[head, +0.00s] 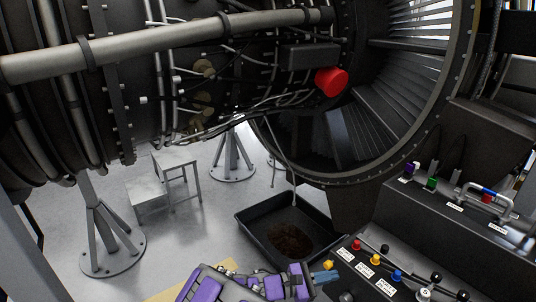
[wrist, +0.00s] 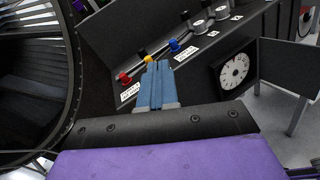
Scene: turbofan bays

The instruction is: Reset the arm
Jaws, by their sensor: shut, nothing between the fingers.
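My purple arm (head: 205,287) is folded low at the bottom of the head view. My gripper (head: 326,275) points right there, with its blue fingers beside the left end of the control panel. In the wrist view the blue fingers of my gripper (wrist: 157,85) lie together, shut and empty. They point toward the panel's row of coloured knobs. I cannot tell whether the fingertips touch the panel.
A black panel with red (head: 357,244), yellow (head: 376,260) and blue knobs (head: 397,275) stands close right. A black drip tray (head: 248,220) with dark liquid lies on the floor. The engine (head: 230,60) hangs overhead. A dial (wrist: 235,72) shows right in the wrist view.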

